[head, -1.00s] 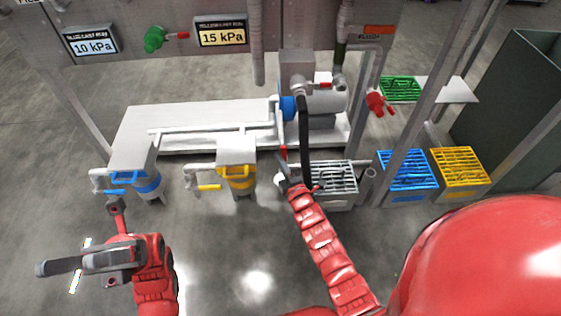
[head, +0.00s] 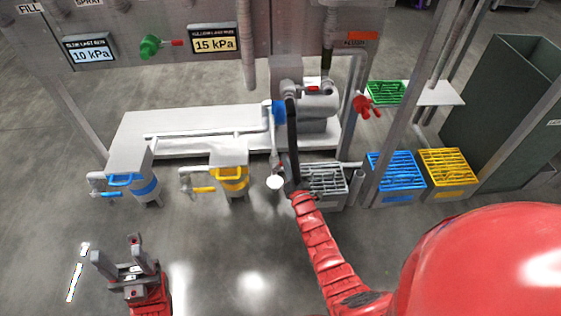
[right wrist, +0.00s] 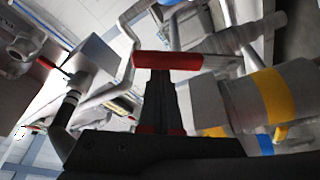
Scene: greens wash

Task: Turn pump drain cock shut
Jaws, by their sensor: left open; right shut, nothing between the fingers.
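The pump (head: 318,105) is a grey-white cylinder with a blue end on a white bench in the head view. A pipe (head: 273,145) runs down from its blue end to near my right gripper (head: 284,172). In the right wrist view a red lever (right wrist: 167,61) on grey pipework, apparently the drain cock's, lies across the tips of my shut, empty right fingers (right wrist: 158,82). I cannot tell whether they touch it. In the head view my wrist largely hides that lever. My left gripper (head: 120,255) is open and empty above the floor at lower left.
Blue-banded (head: 150,186) and yellow-banded (head: 232,180) strainers stand before the bench. A grey grated crate (head: 325,182) is right of my right gripper. Blue (head: 395,172) and yellow (head: 447,168) crates stand farther right. The floor at lower middle is clear.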

